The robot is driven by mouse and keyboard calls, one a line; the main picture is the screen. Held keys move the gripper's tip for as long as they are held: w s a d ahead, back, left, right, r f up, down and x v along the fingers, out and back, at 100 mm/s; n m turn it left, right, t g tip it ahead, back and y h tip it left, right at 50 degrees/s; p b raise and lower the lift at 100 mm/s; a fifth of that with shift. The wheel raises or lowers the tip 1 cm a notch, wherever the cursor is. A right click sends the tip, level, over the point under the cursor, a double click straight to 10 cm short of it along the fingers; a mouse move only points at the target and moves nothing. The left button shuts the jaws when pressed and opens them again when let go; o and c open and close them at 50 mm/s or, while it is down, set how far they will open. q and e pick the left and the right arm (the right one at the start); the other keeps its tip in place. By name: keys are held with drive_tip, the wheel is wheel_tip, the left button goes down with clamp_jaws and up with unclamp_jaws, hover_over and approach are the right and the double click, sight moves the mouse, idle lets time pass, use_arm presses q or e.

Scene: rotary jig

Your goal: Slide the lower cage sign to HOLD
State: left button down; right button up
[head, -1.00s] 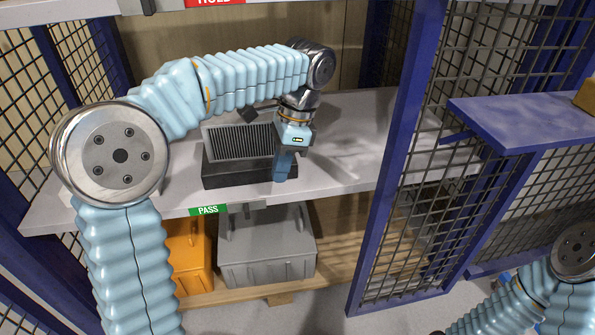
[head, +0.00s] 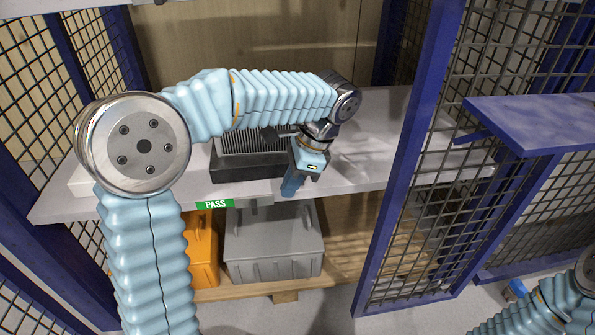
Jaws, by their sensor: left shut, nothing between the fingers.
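The lower cage sign (head: 215,204) shows a green face reading PASS. It sits on the front edge of the lower shelf (head: 360,180), toward the left, with a grey strip to its right that carries a small tab. My left gripper (head: 289,190) is shut and empty. It points down at the shelf's front edge, to the right of the sign and apart from the green face. Whether its fingertips touch the grey strip or edge I cannot tell. Part of my right arm shows at the lower right, but its gripper is out of view.
A black finned unit (head: 262,166) stands on the shelf behind my left gripper. An orange bin (head: 203,250) and a grey bin (head: 274,245) stand below the shelf. A blue mesh door (head: 412,150) stands open on the right. The shelf right of my gripper is clear.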

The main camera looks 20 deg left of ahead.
sight(266, 195)
use_arm(q)
drive_tip(key=a, duration=0.1)
drive_tip(key=s+a+f, duration=0.2)
drive_tip(key=a, duration=0.1)
drive_tip(key=shift+s+f+b, duration=0.15)
drive_tip(key=shift+s+b, duration=0.05)
drive_tip(key=shift+b, duration=0.1)
drive_tip(key=shift+s+a, duration=0.1)
drive_tip(key=shift+a, duration=0.05)
drive_tip(key=s+a, duration=0.1)
drive_tip(key=a, duration=0.1)
drive_tip(key=s+a, duration=0.1)
drive_tip(key=a, duration=0.1)
drive_tip(key=s+a+p, duration=0.1)
drive_tip(key=s+a, duration=0.1)
drive_tip(key=shift+s+a, duration=0.1)
drive_tip(key=shift+a, duration=0.3)
drive_tip(key=shift+s+a, duration=0.3)
drive_tip(key=shift+a, duration=0.15)
